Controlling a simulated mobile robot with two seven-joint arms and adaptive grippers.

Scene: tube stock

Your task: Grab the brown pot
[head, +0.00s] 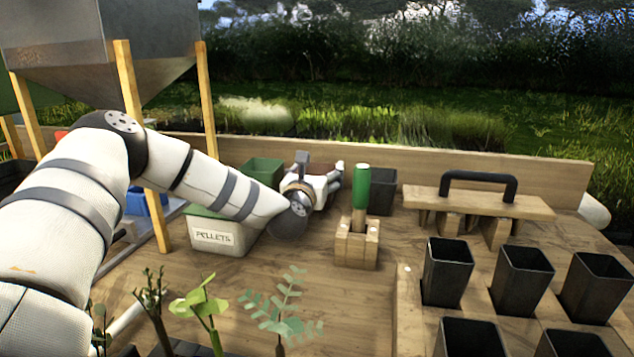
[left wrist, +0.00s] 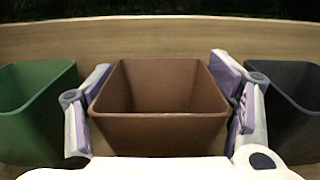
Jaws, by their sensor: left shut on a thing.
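The brown pot (left wrist: 160,110) is in the middle of the left wrist view, upright and empty, its square opening facing up. My left gripper (left wrist: 160,102) has one padded finger on each side of it and is shut on the pot. In the head view my left gripper (head: 322,180) is at the back of the bench, and its hand and wrist hide most of the pot. My right gripper is in neither view.
A green pot (head: 264,170) stands left of the gripper and a dark pot (head: 381,192) right. The pellets tub (head: 218,236) and a green-handled tool (head: 361,187) in a wooden block (head: 356,246) stand nearer. Black pots (head: 448,272) fill the right; seedlings (head: 203,305) stand in front.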

